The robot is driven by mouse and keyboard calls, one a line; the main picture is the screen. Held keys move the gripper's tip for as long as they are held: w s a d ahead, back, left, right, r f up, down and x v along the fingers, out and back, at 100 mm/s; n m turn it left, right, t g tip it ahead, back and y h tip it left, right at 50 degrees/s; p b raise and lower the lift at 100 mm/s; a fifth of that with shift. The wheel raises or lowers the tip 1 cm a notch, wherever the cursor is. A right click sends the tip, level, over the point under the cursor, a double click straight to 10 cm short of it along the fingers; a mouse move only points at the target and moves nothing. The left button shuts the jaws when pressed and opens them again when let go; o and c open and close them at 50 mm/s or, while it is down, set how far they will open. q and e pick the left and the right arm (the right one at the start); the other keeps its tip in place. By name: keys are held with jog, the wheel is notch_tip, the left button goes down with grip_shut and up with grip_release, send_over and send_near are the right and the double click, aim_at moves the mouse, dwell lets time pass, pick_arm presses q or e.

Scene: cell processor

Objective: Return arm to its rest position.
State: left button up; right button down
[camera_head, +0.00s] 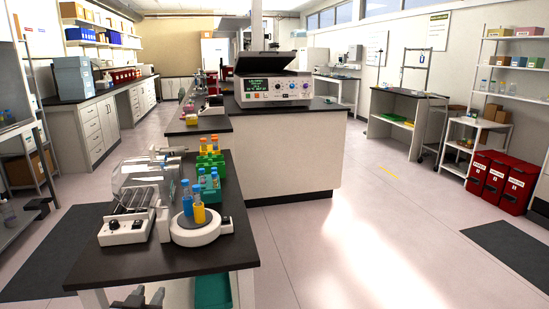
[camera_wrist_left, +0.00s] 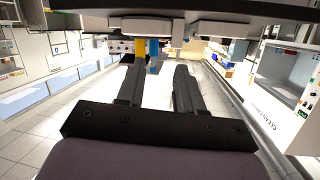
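My left gripper (camera_head: 138,298) shows at the bottom edge of the head view, in front of and below the front edge of the black-topped bench (camera_head: 160,262). In the left wrist view its two dark fingers (camera_wrist_left: 158,85) stand apart with nothing between them. The rest of the left arm is out of the head view. My right gripper and arm show in neither view.
On the bench are a white round device (camera_head: 202,232) with a blue tube (camera_head: 187,200) and a yellow tube (camera_head: 198,214), a clear-covered machine (camera_head: 135,200) and green racks (camera_head: 210,162). A green bin (camera_head: 212,291) sits below. Open floor (camera_head: 350,240) lies to the right.

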pick_arm(q)
jog(key=s+d+f+m+g+h, duration=0.1)
jog(key=s+d+f+g, duration=0.1)
jog(key=s+f, duration=0.6)
jog(key=s+d+f+g+h, duration=0.2)
jog(key=s+d+f, duration=0.2)
jog(key=s+f, duration=0.5)
jog(key=s, duration=0.8)
jog(key=shift+s+d+f+m+g+h, duration=0.15)
jog(key=shift+s+d+m+g+h, duration=0.15)
jog(key=shift+d+m, duration=0.1)
jog(key=shift+w+a, duration=0.1)
